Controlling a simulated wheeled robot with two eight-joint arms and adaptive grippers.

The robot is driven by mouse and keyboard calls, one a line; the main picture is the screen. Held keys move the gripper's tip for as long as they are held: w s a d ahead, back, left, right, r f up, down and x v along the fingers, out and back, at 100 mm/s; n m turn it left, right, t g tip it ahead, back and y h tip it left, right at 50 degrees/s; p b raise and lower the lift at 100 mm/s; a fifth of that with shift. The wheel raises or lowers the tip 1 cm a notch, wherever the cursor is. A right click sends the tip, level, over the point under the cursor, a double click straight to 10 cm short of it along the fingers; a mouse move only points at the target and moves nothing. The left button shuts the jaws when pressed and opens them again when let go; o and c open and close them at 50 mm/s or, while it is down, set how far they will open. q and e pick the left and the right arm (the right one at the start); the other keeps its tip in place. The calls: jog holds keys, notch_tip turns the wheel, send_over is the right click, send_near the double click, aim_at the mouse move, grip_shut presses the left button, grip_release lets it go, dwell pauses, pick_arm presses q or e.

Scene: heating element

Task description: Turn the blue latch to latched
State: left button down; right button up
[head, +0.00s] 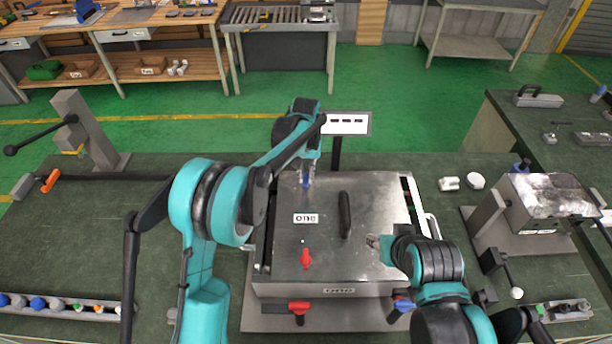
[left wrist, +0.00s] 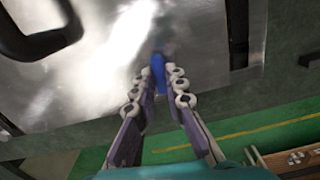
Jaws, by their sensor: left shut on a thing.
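The blue latch (head: 306,181) is at the far left part of the metal lid (head: 320,255), mostly hidden by my left gripper. My left gripper (head: 306,174) comes down from above and is shut on it. In the left wrist view the blue latch (left wrist: 158,72) stands between the two fingers (left wrist: 158,78). Its exact angle is hard to tell. My right gripper (head: 375,241) is low over the right part of the lid, apart from the blue latch. Its fingers are too small to read.
A black handle (head: 345,215) stands up mid-lid, with a red latch (head: 306,258) nearer the front left. Red (head: 299,306) and blue (head: 402,304) handles sit at the front. A sign on a post (head: 346,123) rises behind. The green bench (head: 100,235) is mostly clear at left.

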aim_at(305, 179)
pick_arm(q)
jog(key=shift+n, duration=0.6)
jog(key=c, duration=1.6)
grip_release()
jog(key=shift+o, duration=0.2)
notch_tip(305, 179, up, 12)
jog(key=shift+s+a, duration=0.1)
